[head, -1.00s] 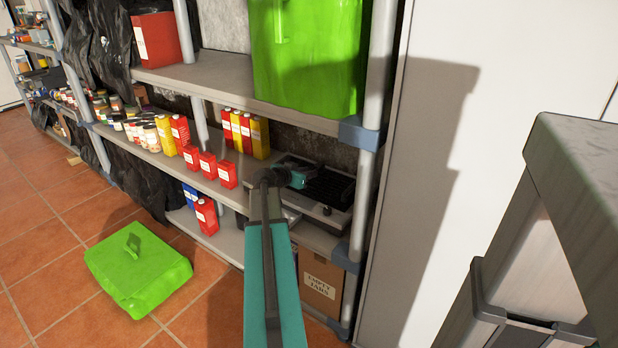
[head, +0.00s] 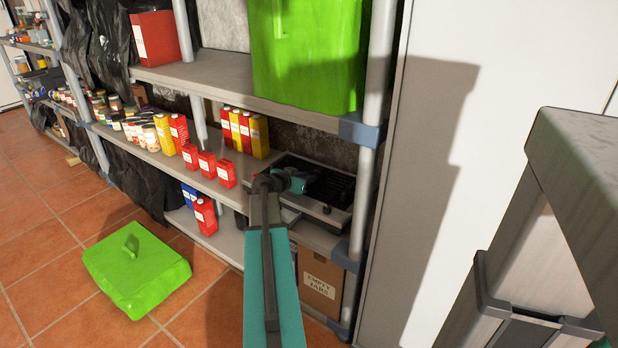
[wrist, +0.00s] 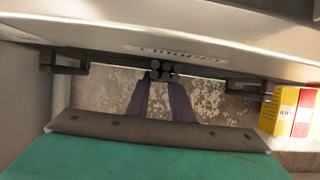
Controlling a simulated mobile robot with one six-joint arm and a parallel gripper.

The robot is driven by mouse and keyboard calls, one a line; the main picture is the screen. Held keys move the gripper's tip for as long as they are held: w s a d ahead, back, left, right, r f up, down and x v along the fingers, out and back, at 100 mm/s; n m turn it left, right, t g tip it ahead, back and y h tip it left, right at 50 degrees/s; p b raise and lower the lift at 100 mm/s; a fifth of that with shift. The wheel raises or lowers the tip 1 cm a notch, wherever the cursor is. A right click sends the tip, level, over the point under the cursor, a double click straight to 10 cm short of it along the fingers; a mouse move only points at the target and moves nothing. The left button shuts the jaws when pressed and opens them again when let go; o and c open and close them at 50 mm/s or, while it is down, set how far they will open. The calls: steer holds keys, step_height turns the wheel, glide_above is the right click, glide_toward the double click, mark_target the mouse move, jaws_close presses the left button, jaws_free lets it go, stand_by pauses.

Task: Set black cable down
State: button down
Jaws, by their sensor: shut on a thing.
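My gripper (wrist: 158,82) shows in the wrist view as two dark purple-grey fingers drawn close together. They close on a small dark bundle with round ends, which I take to be the black cable (wrist: 161,69). The bundle is right against the edge of a pale, lettered surface. In the head view my teal gripper (head: 297,181) is over the middle shelf, at the left part of a grey tray-like unit with a black ribbed inside (head: 332,188). The cable cannot be made out there; my arm hides part of the unit.
Red and yellow cartons (head: 240,130) stand left of the unit on the middle shelf (head: 220,190). A grey post (head: 372,150) is close on the right. A green container (head: 305,60) is above. A cardboard box (head: 322,280) is below. A green container (head: 135,270) lies on the floor.

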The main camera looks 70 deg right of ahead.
steer(key=c, duration=1.5)
jaws_free()
steer(key=shift+c, duration=0.2)
steer(key=shift+r, duration=0.15)
steer(key=shift+r+p, duration=0.3)
steer(key=shift+p, duration=0.4)
steer(key=p+v, duration=0.1)
steer(key=v, duration=0.9)
steer(key=shift+a, duration=0.35)
steer(key=shift+w+a+r, duration=0.2)
steer(key=shift+w+a, duration=0.05)
steer(key=shift+a, duration=0.3)
